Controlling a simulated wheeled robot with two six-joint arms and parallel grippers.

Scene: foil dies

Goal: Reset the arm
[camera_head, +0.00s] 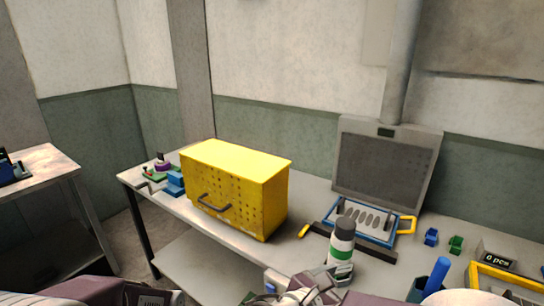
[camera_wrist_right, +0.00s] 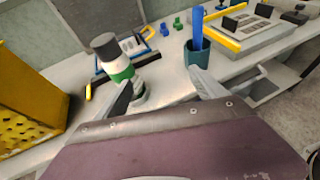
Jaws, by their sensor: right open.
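My right gripper (camera_head: 308,288) is at the bottom middle of the head view, near the front edge of the bench. In the right wrist view its two fingers (camera_wrist_right: 165,92) are spread apart with nothing held between them. A white bottle with a green band and dark cap (camera_head: 341,252) stands on the bench just beyond this gripper. It also shows behind the left finger in the wrist view (camera_wrist_right: 116,62). Only part of my left arm shows at the lower left of the head view; its gripper is not visible.
A yellow box with a handle (camera_head: 235,185) stands left on the bench (camera_head: 320,185). A blue-framed tray (camera_head: 365,222) lies before a grey screen (camera_head: 388,165). A dark cup holding a blue stick (camera_wrist_right: 198,54) and a yellow-edged device (camera_head: 505,280) are at right.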

